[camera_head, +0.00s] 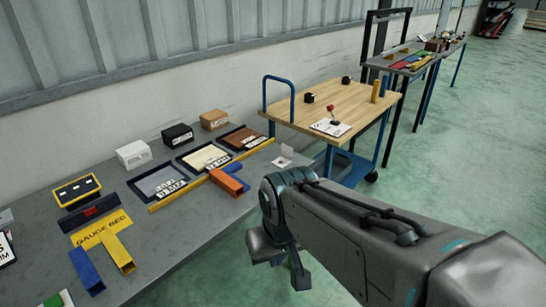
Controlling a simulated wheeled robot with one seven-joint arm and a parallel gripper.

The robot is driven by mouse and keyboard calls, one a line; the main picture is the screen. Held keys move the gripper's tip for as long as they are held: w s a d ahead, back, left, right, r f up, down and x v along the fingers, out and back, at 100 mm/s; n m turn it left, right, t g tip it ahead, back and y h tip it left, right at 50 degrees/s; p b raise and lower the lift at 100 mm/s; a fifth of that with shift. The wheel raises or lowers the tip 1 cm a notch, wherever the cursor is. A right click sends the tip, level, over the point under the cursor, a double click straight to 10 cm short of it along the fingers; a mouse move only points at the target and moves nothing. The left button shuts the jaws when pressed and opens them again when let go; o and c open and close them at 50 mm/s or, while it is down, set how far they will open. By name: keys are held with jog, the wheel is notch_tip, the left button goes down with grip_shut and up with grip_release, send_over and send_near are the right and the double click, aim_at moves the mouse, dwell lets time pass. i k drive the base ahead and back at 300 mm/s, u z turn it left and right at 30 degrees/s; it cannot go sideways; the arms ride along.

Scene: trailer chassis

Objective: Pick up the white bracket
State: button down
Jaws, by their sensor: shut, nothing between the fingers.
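The white bracket (285,156) is a small pale angled piece with an upright part. It rests near the right end of the grey table, beyond the orange beam. My gripper (283,268) hangs at the end of my arm, off the table's right edge and nearer to me than the bracket. It is shut and empty, and clearly apart from the bracket. The arm covers part of the floor, and nothing hides the bracket.
An orange beam (226,183) and a blue beam (237,171) lie near the bracket, beside a yellow rail (205,178). Shallow trays and white, black and brown boxes stand behind. A wood-topped cart (345,105) stands beyond the table. Green floor is open at right.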

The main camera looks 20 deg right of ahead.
aim_at(286, 158)
jog(key=z, duration=0.5)
jog(key=i, duration=0.95)
jog(key=z, duration=0.45)
jog(key=k, duration=0.5)
jog(key=z, duration=0.75)
jog(key=i, duration=0.65)
jog(key=u, duration=0.95)
jog(key=i, duration=0.4)
jog(key=u, duration=0.45)
